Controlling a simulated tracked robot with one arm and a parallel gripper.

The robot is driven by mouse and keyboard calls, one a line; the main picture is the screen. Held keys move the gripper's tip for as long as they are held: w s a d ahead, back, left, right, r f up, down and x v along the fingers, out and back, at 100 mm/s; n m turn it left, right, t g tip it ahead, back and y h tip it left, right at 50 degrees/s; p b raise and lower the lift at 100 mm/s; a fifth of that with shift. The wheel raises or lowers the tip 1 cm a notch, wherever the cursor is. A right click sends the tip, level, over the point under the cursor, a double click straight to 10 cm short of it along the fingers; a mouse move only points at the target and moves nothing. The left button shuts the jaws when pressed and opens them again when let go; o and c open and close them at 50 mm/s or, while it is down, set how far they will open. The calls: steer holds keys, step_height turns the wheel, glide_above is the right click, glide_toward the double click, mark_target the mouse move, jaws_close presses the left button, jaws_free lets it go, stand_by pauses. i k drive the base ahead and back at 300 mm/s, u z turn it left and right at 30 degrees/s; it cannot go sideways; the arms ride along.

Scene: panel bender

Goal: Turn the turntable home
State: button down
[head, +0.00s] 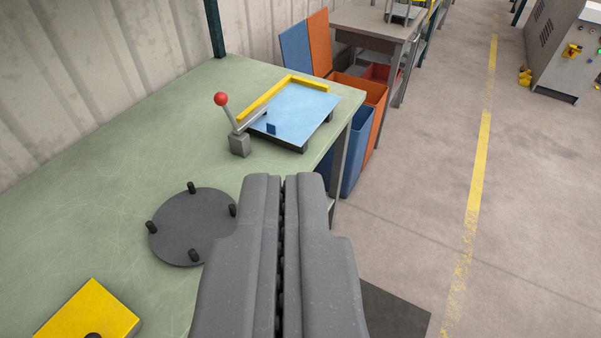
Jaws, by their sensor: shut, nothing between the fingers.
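The turntable (190,233) is a dark grey disc with several short black pegs near its rim. It lies on the green table, left of my gripper. One peg (233,210) at its right side is close to my gripper in the picture; I cannot tell if they touch. Part of the disc's right edge is hidden behind my gripper. My gripper (290,178) is shut and empty, with its two grey fingers side by side, pointing toward the table's right edge.
A red-knobbed lever (221,99) stands beside a blue plate (297,112) with a yellow edge strip (262,92). A yellow block (90,318) is at the lower left. Blue (352,176) and orange bins (375,95) stand past the green table (120,130). Open floor lies right.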

mark_target(182, 233)
steer(key=z, duration=0.15)
steer(key=i, duration=1.1)
steer(key=u, duration=0.3)
